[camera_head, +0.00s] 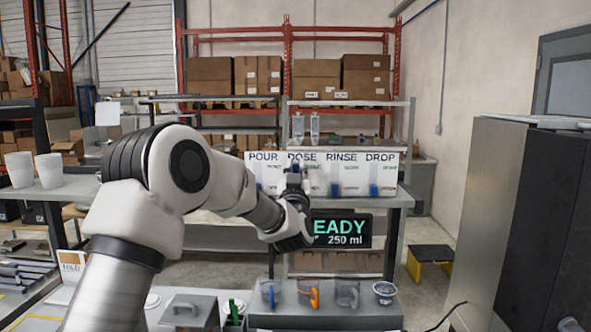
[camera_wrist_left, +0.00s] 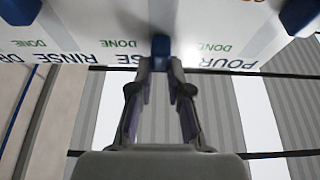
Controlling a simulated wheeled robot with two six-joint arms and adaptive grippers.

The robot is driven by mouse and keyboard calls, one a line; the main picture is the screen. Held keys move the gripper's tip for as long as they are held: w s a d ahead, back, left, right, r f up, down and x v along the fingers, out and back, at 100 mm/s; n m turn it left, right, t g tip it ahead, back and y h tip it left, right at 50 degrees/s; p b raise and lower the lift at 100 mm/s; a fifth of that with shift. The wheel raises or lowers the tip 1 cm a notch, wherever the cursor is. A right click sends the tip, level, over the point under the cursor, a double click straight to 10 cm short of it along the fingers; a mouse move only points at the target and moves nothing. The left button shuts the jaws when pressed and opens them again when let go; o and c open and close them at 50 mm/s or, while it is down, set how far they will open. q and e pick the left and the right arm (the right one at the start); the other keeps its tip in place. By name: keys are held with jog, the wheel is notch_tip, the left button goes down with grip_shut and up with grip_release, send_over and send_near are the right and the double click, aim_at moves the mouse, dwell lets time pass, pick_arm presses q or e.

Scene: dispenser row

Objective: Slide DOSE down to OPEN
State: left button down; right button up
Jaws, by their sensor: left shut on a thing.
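The white dispenser panel (camera_head: 315,183) carries the labels POUR, DOSE, RINSE and DROP. My left gripper (camera_head: 293,178) is at the DOSE column, its fingers shut on the blue DOSE slider (camera_head: 295,168). In the left wrist view, which shows the panel upside down, the fingertips (camera_wrist_left: 160,66) close on the blue DOSE slider (camera_wrist_left: 160,45), level with the green DONE mark (camera_wrist_left: 118,43). The DOSE slider sits higher than the RINSE slider (camera_head: 335,189). The lower part of the DOSE column is hidden by my gripper. My right gripper is not in view.
The DROP slider (camera_head: 373,190) is at the right of the row. Below, a dark display (camera_head: 350,231) reads "EADY" and "250 ml", partly covered by my left arm. Clear cups (camera_head: 347,293) stand on a grey shelf under it. A dark cabinet (camera_head: 520,220) is at right.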

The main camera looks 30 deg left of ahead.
pick_arm(q)
notch_tip(320, 180, down, 6)
jog(key=b, duration=0.5)
jog(key=shift+f+b, duration=0.15)
jog(key=shift+b, duration=0.2)
jog(key=c, duration=1.2)
grip_release()
jog(key=shift+c, duration=0.2)
jog(key=shift+o, duration=0.8)
jog(key=shift+w+a+f, duration=0.15)
jog(key=shift+w, duration=0.05)
jog(key=shift+w+a, duration=0.15)
jog(key=shift+w, duration=0.05)
jog(key=v, duration=1.2)
